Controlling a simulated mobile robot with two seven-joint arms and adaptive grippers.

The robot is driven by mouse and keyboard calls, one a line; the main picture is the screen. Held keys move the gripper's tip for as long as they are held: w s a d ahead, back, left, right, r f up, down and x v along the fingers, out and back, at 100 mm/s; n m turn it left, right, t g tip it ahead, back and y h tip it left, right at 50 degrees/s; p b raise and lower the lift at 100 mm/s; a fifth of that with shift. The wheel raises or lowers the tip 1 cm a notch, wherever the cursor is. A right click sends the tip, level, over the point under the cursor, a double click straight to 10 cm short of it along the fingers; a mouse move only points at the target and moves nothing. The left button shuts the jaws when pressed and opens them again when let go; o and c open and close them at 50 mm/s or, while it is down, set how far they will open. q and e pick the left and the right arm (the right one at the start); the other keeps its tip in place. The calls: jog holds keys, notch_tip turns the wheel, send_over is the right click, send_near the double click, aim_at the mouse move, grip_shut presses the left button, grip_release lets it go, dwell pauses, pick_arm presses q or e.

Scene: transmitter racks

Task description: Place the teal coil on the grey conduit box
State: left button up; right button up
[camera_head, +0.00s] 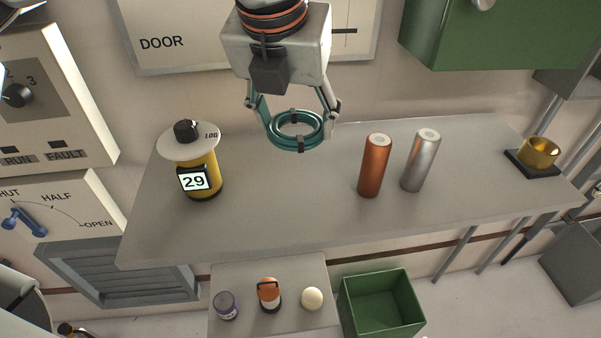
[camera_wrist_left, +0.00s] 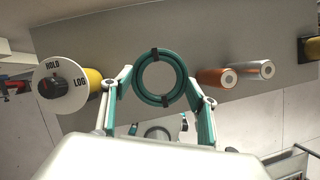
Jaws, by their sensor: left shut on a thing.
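The teal coil (camera_head: 273,134) is a ring with dark bands. My left gripper (camera_head: 297,122) is shut on it, with a finger at each side, and holds it over the back part of the grey shelf. The coil also shows in the left wrist view (camera_wrist_left: 137,82), between the fingers of the left gripper (camera_wrist_left: 160,82). A grey box (camera_head: 570,86) with pipes below it is partly visible at the upper right, and another grey box (camera_head: 577,262) is at the lower right. I cannot tell which is the conduit box. My right gripper is not in view.
The grey shelf (camera_head: 290,215) bears a yellow LOG canister (camera_head: 203,165), a copper cylinder (camera_head: 375,165), a silver cylinder (camera_head: 420,160) and a brass cup (camera_head: 539,151). Its front middle is clear. A green bin (camera_head: 380,305) stands below. A green cabinet (camera_head: 500,35) hangs at the upper right.

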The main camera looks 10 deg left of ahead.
aim_at(298, 185)
pick_arm(q)
notch_tip(298, 185, down, 12)
jog(key=shift+w+r, duration=0.1)
dwell(0.4)
jog(key=shift+f, duration=0.2)
jog(key=o, duration=1.2)
jog(key=shift+c, duration=0.2)
